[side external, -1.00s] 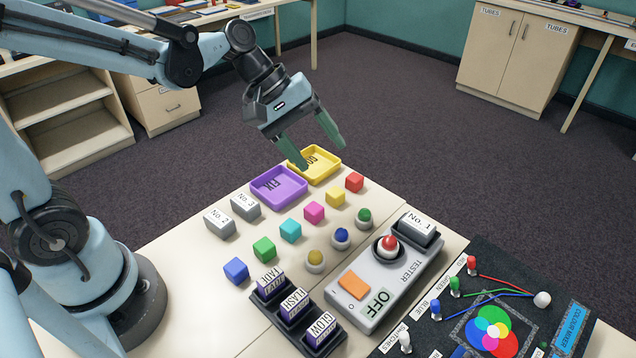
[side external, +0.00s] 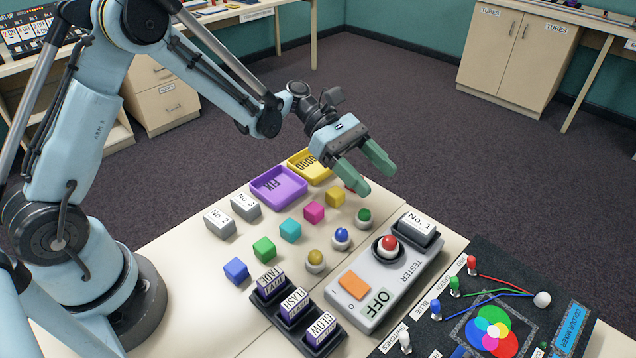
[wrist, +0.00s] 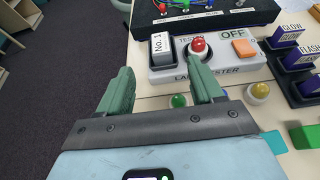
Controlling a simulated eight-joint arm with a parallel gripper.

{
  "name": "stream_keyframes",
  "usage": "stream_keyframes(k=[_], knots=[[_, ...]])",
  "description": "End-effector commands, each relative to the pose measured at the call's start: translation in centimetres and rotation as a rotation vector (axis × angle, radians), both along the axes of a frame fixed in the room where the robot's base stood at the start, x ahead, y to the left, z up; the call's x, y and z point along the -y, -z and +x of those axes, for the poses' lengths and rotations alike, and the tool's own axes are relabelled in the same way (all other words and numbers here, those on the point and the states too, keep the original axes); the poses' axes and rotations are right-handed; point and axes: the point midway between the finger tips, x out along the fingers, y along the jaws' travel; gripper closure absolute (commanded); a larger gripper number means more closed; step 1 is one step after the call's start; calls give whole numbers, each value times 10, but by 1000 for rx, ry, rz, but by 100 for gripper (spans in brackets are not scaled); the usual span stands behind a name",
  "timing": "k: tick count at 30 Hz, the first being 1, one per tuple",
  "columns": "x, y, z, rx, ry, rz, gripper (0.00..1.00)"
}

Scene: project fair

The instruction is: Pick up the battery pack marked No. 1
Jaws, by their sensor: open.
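The battery pack marked No. 1 (side external: 417,226) is a pale block with a white label, seated in the dark slot at the far end of the grey tester (side external: 372,290). In the wrist view the pack (wrist: 161,50) stands beyond my fingertips, in line with the space between them. My gripper (side external: 377,174) is open and empty, above the table's far edge and apart from the pack. It also shows in the wrist view (wrist: 163,80). The tester (wrist: 190,72) has a red dome, an orange button and an OFF label.
Packs No. 2 (side external: 219,223) and No. 3 (side external: 245,206) stand at the left. A purple FIX tray (side external: 279,200) and a yellow tray (side external: 316,177) lie at the back. Several coloured cubes and domed buttons fill the middle. A colour mixer board (side external: 513,262) lies right of the tester.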

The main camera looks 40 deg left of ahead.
Motion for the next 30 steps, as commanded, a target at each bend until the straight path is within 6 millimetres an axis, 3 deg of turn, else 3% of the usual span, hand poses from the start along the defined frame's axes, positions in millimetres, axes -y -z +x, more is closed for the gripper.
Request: stream_keyframes(k=[6, 14, 21, 30], knots=[[33, 14, 0, 2, 3, 1, 34], [50, 22, -1, 2, 2, 2, 34], [80, 37, -1, 3, 2, 2, 34], [89, 41, -1, 4, 0, 2, 34]])
